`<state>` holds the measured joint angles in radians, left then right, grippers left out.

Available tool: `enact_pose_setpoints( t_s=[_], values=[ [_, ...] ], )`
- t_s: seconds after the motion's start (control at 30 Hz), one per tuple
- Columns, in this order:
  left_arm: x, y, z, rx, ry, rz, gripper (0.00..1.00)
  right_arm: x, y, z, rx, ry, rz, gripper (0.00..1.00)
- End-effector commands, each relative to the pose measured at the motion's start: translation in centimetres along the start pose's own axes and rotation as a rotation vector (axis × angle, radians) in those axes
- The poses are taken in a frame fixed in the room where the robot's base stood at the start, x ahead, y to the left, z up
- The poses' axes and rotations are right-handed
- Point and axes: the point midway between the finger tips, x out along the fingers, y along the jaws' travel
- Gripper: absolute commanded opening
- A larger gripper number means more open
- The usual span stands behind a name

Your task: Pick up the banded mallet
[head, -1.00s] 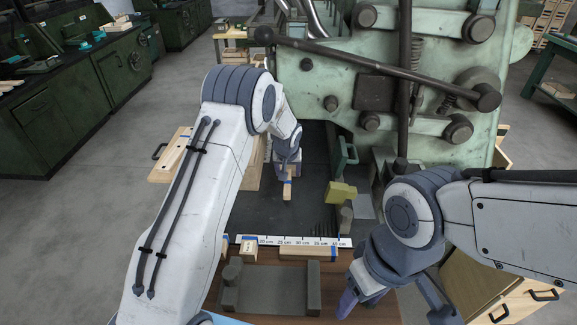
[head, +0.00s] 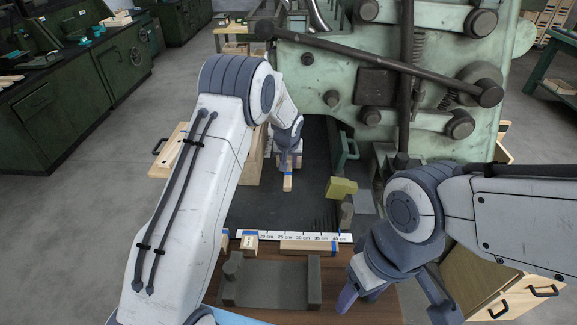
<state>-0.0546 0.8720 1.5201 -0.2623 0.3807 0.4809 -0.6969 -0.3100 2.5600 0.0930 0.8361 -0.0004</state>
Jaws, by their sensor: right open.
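No mallet is plain to me in the head view. A short wooden piece with a blue band (head: 287,184) shows just below my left gripper (head: 288,163), over the dark mat. I cannot tell whether it is held or lies beneath; the jaws are too small and partly hidden by the wrist. A yellow-green block (head: 341,188) sits right of it beside a grey upright piece (head: 346,211). My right gripper (head: 394,305) is open and empty, low at the right over the front of the bench, its two fingers well apart.
A grey fixture (head: 270,284) stands in front. A large green machine (head: 340,80) rises behind. The middle of the dark mat (head: 265,208) is clear.

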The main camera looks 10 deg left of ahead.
Motion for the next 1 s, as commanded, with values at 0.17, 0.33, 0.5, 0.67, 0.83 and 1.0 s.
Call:
enact_pose_setpoints(
  t_s=[0.17, 0.33, 0.5, 0.67, 0.83, 1.0],
  values=[
    [-3.3, 0.0, -0.3, 0.001, 0.005, 0.002, 0.0, 0.9, 0.1, 0.1, 0.0, 0.0, 0.0, 0.58],
    [-6.9, -0.4, 2.5, 0.002, 0.006, 0.002, 0.0, 1.9, 0.1, 0.1, 0.0, 0.0, 0.0, 0.58],
    [-10.0, -0.8, 4.7, 0.001, 0.006, 0.002, 0.0, 2.5, 0.2, 0.1, 0.0, 0.0, 0.0, 0.58],
    [-12.0, -0.9, 6.2, 0.001, 0.006, 0.002, 0.0, 2.8, 0.2, 0.1, 0.0, 0.0, 0.0, 0.58],
    [-13.0, -1.1, 6.9, 0.001, 0.004, 0.002, 0.0, 3.0, 0.2, 0.2, 0.0, 0.0, 0.0, 0.58],
    [-13.2, -1.1, 7.1, 0.001, 0.003, 0.001, 0.0, 3.0, 0.2, 0.2, 0.0, 0.0, 0.0, 0.58]
  ],
)
